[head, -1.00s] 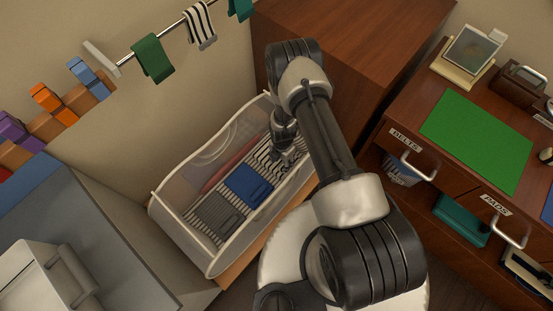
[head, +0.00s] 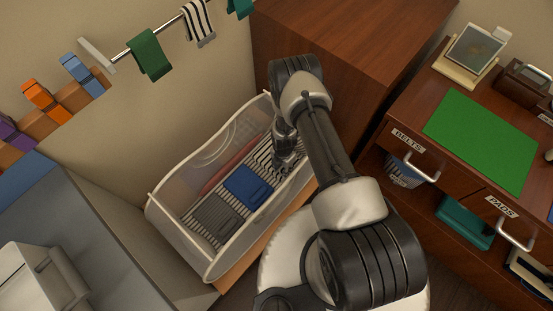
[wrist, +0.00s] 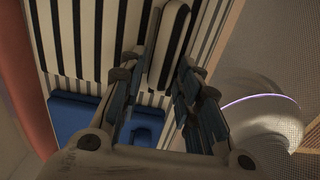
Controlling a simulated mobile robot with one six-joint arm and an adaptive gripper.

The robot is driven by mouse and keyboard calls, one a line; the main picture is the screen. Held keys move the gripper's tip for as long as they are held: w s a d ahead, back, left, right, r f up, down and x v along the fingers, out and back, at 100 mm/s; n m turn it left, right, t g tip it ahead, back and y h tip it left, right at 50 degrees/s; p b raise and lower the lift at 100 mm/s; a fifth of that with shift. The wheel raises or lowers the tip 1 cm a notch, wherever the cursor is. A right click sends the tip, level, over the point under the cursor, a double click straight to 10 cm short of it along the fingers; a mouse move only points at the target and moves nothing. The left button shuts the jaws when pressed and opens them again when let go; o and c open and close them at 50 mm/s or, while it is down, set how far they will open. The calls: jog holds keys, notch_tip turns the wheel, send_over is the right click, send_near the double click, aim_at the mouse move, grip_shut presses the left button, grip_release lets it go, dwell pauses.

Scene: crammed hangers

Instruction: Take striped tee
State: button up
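A black-and-white striped tee (wrist: 72,38) lies folded in the mesh-sided bin, with a raised striped tab (wrist: 170,42) on it. In the head view the striped tee (head: 264,158) is partly hidden by my gripper (head: 286,165). In the wrist view my gripper (wrist: 158,80) has its fingers apart, one on each side of the tab's near end. I see no clear contact. Another striped piece (head: 198,24) hangs on the wall rail.
The bin (head: 150,210) also holds a folded blue item (head: 247,187), a grey one (head: 217,215) and a red one (head: 226,168). Its raised rim surrounds my gripper. A brown cabinet (head: 350,45) stands close behind; a drawer desk (head: 440,165) stands to the right.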

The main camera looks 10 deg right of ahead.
grip_shut()
dwell(0.3)
